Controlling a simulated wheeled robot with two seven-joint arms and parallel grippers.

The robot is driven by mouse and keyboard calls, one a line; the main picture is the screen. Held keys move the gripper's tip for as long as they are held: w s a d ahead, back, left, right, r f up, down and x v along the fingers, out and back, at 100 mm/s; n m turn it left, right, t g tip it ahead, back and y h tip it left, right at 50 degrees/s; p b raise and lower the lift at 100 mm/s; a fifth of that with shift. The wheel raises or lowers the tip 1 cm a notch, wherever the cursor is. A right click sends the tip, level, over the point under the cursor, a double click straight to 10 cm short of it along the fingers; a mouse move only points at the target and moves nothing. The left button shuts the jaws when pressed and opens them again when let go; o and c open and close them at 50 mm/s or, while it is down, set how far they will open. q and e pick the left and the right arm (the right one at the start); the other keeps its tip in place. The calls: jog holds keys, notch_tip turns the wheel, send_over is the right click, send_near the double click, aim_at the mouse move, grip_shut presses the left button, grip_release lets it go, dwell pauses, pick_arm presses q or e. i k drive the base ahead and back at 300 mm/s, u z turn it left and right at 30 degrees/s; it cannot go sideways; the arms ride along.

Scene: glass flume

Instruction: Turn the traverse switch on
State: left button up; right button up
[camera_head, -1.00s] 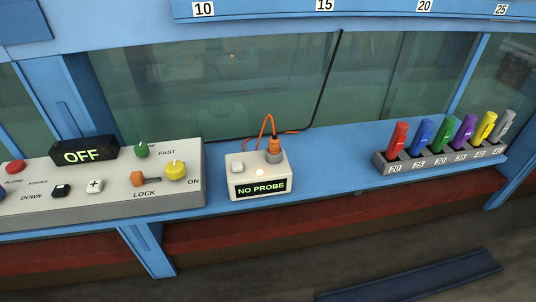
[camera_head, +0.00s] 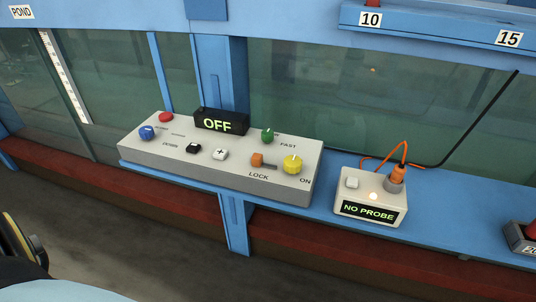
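A grey control box (camera_head: 240,182) stands on the blue ledge in the middle of the view. Its black display (camera_head: 220,122) reads OFF. At its right end is a yellow knob (camera_head: 292,165) with a white mark, beside the word ON. To the left of it is an orange lever (camera_head: 258,160) on a short slot, near the word LOCK. A green knob (camera_head: 267,136), a blue button (camera_head: 147,132), a red button (camera_head: 166,117), a black key (camera_head: 193,148) and a white plus key (camera_head: 220,154) are also on the box. Neither gripper is in view.
A small white box (camera_head: 368,212) reading NO PROBE, with an orange cable, stands to the right of the control box. Glass panes (camera_head: 330,110) rise behind the ledge. A blue upright (camera_head: 212,70) is behind the control box. The floor in front is clear.

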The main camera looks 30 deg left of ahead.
aim_at(293, 163)
jog(key=u, duration=2.35)
jog(key=k, duration=1.25)
jog(key=u, duration=1.1)
jog(key=i, duration=1)
jog(key=z, duration=1.05)
jog(key=i, duration=1.1)
jog(key=z, duration=1.35)
jog(key=i, duration=0.15)
jog(key=z, duration=0.15)
